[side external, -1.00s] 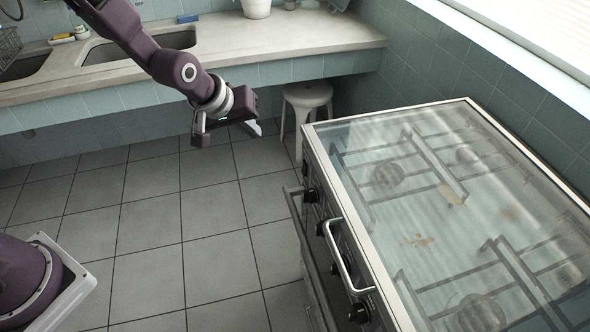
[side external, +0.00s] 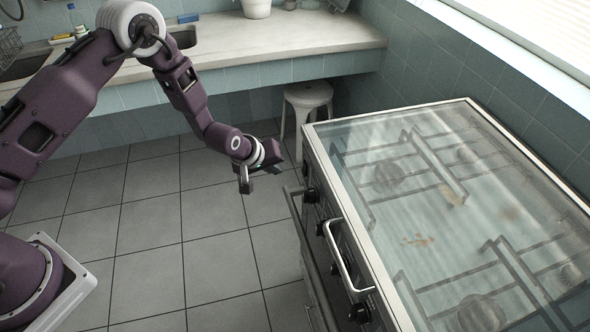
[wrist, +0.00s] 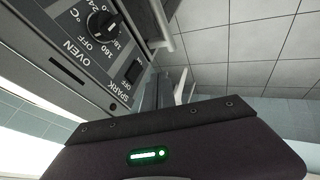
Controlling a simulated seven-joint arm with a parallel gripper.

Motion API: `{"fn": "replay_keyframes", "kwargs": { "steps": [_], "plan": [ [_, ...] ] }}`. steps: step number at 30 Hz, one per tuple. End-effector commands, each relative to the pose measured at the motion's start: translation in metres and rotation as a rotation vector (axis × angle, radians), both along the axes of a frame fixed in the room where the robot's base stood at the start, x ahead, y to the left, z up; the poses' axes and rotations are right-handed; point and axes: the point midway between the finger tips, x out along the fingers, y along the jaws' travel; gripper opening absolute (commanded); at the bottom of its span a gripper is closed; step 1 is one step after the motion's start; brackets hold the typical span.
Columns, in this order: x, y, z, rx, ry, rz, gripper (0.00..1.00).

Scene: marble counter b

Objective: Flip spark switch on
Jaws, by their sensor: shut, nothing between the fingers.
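The spark switch (wrist: 133,72) is a small black rocker on the stove's front panel (wrist: 70,45), beside the printed word SPARK. It shows in the wrist view, next to the round oven knob (wrist: 102,25); I cannot tell its rocker position. I cannot make the switch out in the side view. My gripper (side external: 282,170) is shut and empty, in front of the far end of the stove (side external: 455,215). In the wrist view its narrow fingers (wrist: 172,88) appear close to the switch; I cannot tell whether they touch.
A handle bar (side external: 338,257) and several knobs stick out from the stove front. A glass lid (side external: 400,235) covers the burners. A white stool (side external: 307,96) stands behind my gripper, under the counter (side external: 270,42). The tiled floor (side external: 160,235) is clear.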

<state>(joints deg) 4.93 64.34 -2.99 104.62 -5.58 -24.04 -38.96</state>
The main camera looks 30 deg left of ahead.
Motion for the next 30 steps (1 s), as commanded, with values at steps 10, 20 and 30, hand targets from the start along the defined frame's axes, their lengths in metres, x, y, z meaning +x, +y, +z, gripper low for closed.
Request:
{"fn": "replay_keyframes", "kwargs": {
  "steps": [10,20,30],
  "plan": [
    [0.042,-0.019,-0.042,0.0,-0.002,-0.004,0.0],
    [0.056,-0.031,-0.044,0.001,0.0,-0.002,0.0],
    [0.059,-0.035,-0.046,0.002,0.0,-0.002,0.0]
  ]
}}
